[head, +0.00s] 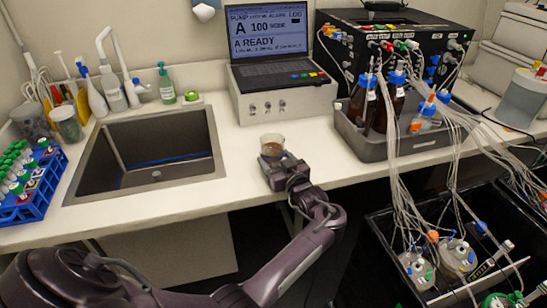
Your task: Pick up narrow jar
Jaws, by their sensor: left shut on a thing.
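A small clear jar (272,146) with brownish contents is at the counter's front edge in the head view, right of the sink. My left gripper (277,162) is shut on this jar from the near side. The gripper hides the jar's lower part, so I cannot tell whether it touches the counter. My right gripper is not in view.
A sink (150,158) lies left of the jar, with a blue tube rack (32,190) beyond it. A pump with a screen (272,75) stands behind. A grey tray (395,143) with brown bottles is to the right. Tubing hangs over a black bin (385,225). The counter around the jar is clear.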

